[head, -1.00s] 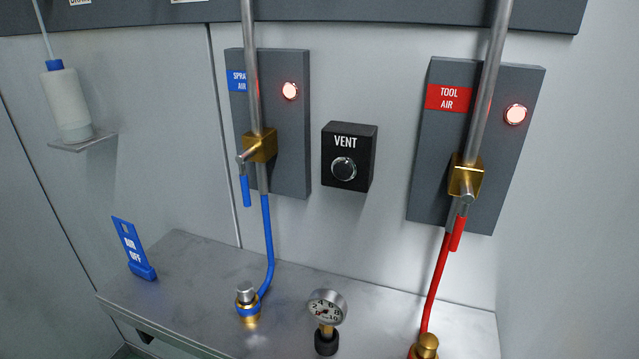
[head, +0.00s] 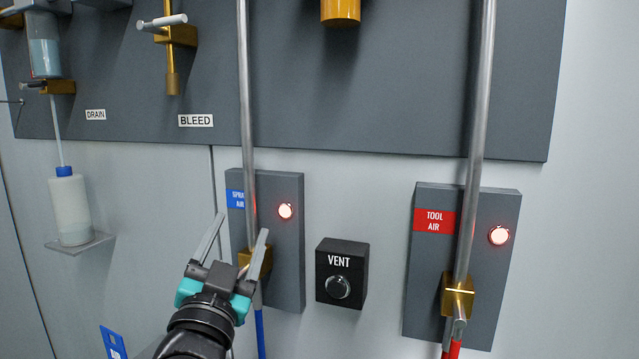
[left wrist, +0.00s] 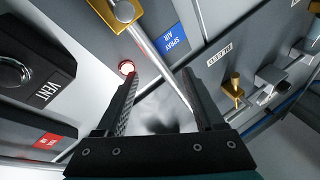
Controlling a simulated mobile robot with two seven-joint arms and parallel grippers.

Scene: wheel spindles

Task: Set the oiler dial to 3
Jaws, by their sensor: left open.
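No dial marked with numbers, and nothing labelled as an oiler, shows in the views now. A gold cylinder (head: 340,11) is cut off by the top edge of the head view; I cannot tell what it belongs to. My left gripper (head: 242,224) is open and empty, pointing up in front of the spray air panel (head: 287,255). It hides part of that panel's brass valve. In the left wrist view the two fingers (left wrist: 160,82) stand apart with nothing between them. My right gripper is not in view.
A black VENT box (head: 341,262) and the tool air panel (head: 412,275) are on the wall to the right. Vertical steel pipes (head: 478,100) run up past the dark upper board (head: 400,110). A drain bottle (head: 70,210) stands on a small shelf at left.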

